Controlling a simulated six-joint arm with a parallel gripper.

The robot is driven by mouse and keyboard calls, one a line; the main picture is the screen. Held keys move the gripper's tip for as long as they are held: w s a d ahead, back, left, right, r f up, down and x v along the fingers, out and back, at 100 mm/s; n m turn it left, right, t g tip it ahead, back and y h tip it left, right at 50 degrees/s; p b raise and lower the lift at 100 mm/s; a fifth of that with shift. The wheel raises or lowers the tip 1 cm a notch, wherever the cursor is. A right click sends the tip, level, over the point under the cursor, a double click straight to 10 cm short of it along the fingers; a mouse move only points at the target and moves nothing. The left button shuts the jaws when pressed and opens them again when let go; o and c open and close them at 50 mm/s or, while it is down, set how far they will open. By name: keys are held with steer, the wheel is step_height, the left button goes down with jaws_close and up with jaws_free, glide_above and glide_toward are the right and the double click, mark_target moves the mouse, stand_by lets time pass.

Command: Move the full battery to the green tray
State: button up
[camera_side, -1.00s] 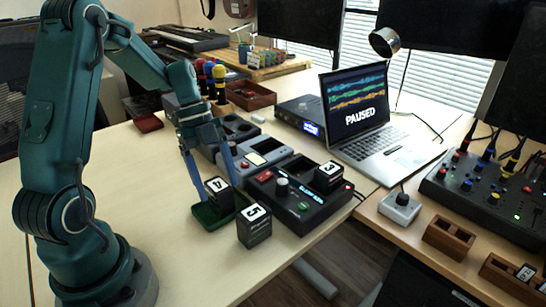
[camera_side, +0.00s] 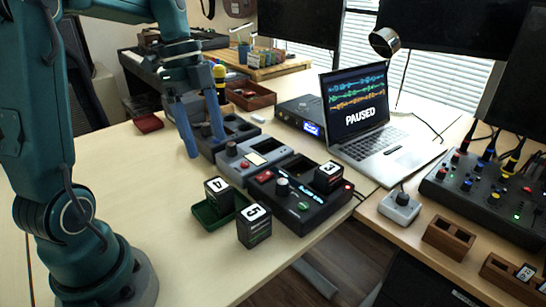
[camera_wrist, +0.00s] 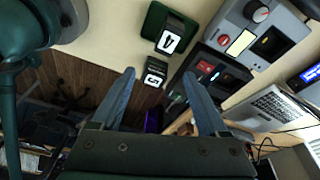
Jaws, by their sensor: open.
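A black battery marked 4 (camera_side: 218,195) stands upright in the green tray (camera_side: 203,215). A battery marked 5 (camera_side: 254,227) stands on the table just in front of the tray, and a battery marked 3 (camera_side: 327,178) sits in the black charger-like unit (camera_side: 305,209). No charge state is readable on them. My gripper (camera_side: 205,148) is open and empty, above the table behind and left of the tray. In the wrist view battery 4 (camera_wrist: 170,42), battery 5 (camera_wrist: 154,72) and the tray (camera_wrist: 153,20) lie beyond my open fingers (camera_wrist: 158,74).
A grey unit (camera_side: 250,158) with a knob and small screen stands behind the black unit, with another dark unit (camera_side: 232,130) further back. A laptop (camera_side: 365,120) is at the right. A red-brown box (camera_side: 250,95) is at the back. The table's left front is clear.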

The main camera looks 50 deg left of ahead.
steer(key=s+d+n+t+y, duration=0.2)
steer(key=s+d+n+t, duration=0.3)
steer(key=n, duration=0.9)
steer(key=s+d, duration=0.3)
steer(key=d, duration=0.2)
steer(key=shift+f+y, duration=0.4)
